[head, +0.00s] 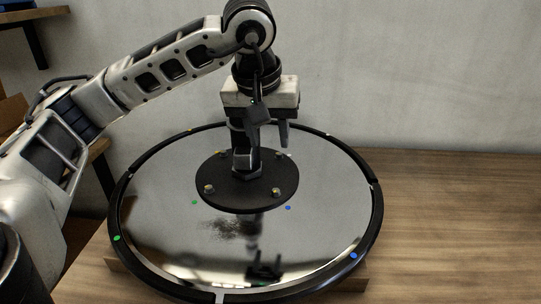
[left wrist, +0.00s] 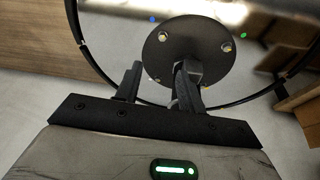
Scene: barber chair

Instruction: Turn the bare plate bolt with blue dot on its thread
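A black round plate (head: 247,196) sits above a mirror-like round base with several bolts around its edge. Blue dot (head: 288,208) shows on the base near the front right bolt (head: 277,191); a green dot (head: 194,202) shows near the front left bolt (head: 208,189). These dots also show in the left wrist view, blue (left wrist: 152,19) and green (left wrist: 243,36). I cannot tell which bolt is bare. My left gripper (head: 262,137) points down above the plate, fingers apart, around or beside the dark central post; the left wrist view (left wrist: 158,82) shows one finger overlapping the post.
The round base has a black rim (head: 376,215) with coloured marks, including blue (head: 353,255) and green (head: 116,238). It lies on a wooden table (head: 455,225), clear on the right. A pale wall (head: 420,70) stands behind. A shelf (head: 28,14) is at upper left.

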